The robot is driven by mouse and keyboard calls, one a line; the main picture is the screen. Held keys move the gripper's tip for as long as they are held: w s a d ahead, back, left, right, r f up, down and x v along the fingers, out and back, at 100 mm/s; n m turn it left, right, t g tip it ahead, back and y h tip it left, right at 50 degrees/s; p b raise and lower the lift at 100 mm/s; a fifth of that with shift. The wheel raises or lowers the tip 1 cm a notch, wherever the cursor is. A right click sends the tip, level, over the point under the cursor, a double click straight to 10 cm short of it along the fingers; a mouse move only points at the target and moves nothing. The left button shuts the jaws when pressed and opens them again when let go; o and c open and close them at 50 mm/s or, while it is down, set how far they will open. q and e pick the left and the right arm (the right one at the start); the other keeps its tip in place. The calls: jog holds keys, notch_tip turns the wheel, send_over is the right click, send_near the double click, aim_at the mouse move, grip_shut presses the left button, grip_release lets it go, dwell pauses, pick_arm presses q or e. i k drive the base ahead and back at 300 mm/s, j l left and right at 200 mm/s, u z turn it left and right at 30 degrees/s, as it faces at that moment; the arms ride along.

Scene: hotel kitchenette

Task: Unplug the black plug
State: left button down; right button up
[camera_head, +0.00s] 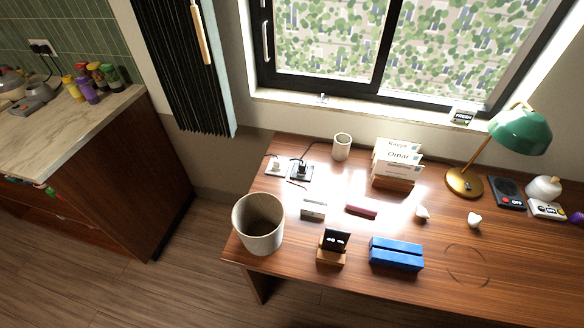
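A black plug (302,163) sits on a small dark socket plate (302,176) on the wooden desk, near its back left corner. A thin dark cord rises from it and curves to the right. To its left, a white plug (276,162) sits on a pale socket plate (276,172). Dark plugs (40,48) also show in a wall outlet above the counter at the far left. Neither of my grippers is in view.
On the desk (345,215), a large pale bin (259,223) stands in front of the socket plates. A small cup (342,147) stands to their right. Farther right are a card holder (396,165), a green lamp (519,132) and a blue box (396,254). A window is behind.

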aim_at(302, 169)
jog(key=u, duration=1.25)
jog(key=j+u, duration=0.25)
jog(key=i+j+u, duration=0.1)
jog(key=u, duration=0.15)
jog(key=i+j, duration=0.8)
jog(key=i+z, duration=0.1)
jog(key=z, duration=0.35)
jog(key=i+z, duration=0.1)
jog(key=z, duration=0.35)
jog(key=i+z, duration=0.15)
jog(key=z, duration=0.3)
jog(key=i+z, duration=0.1)
jog(key=z, duration=0.35)
jog(key=j+z, duration=0.15)
jog(key=z, duration=0.25)
jog(key=i+j+z, duration=0.1)
jog(key=z, duration=0.35)
jog(key=i+j+z, duration=0.1)
jog(key=z, duration=0.4)
jog(key=i+j+z, duration=0.15)
jog(key=z, duration=0.3)
jog(key=i+j+z, duration=0.1)
jog(key=z, duration=0.4)
jog(key=k+j, duration=0.05)
